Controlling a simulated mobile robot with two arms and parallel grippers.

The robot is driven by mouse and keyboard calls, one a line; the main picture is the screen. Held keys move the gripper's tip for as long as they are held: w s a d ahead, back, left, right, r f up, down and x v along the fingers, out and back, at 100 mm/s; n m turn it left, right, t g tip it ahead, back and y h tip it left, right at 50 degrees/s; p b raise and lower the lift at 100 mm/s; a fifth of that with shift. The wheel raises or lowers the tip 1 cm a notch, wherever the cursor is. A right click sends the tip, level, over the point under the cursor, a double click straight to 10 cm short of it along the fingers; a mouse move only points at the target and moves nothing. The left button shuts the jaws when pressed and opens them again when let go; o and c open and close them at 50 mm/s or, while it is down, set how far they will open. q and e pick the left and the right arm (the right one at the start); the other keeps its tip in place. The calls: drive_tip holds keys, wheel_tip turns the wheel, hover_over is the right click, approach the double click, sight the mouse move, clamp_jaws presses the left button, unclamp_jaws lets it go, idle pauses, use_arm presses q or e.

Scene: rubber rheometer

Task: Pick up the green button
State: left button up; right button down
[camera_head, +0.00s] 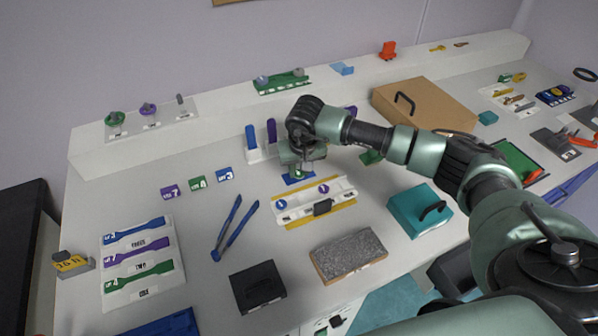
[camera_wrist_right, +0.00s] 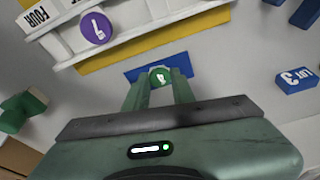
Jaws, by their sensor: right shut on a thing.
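The green button (camera_wrist_right: 160,76) is small and round with a white mark. It sits between the two fingertips of my right gripper (camera_wrist_right: 158,88), which is shut on it. In the head view the right gripper (camera_head: 299,170) points down over a small blue plate (camera_head: 293,181), and the button shows only as a small green spot. The blue plate (camera_wrist_right: 137,75) shows behind the button in the wrist view. I cannot tell whether the button touches the plate. My left gripper is not in view.
A white rack (camera_head: 342,189) with blue and purple round buttons on a yellow base lies just in front of the gripper. A teal box (camera_head: 405,215), a grey textured block (camera_head: 340,262) and blue tweezers (camera_head: 240,226) lie around it. Upright blue and purple pieces stand behind.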

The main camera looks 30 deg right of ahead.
sight(299, 175)
drive_tip(key=shift+r, duration=0.15)
wheel_tip(299, 175, up, 20)
drive_tip(key=b, duration=0.3)
drive_tip(key=shift+b, duration=0.3)
drive_tip(key=c, duration=2.2)
unclamp_jaws()
drive_tip(key=shift+f, duration=0.2)
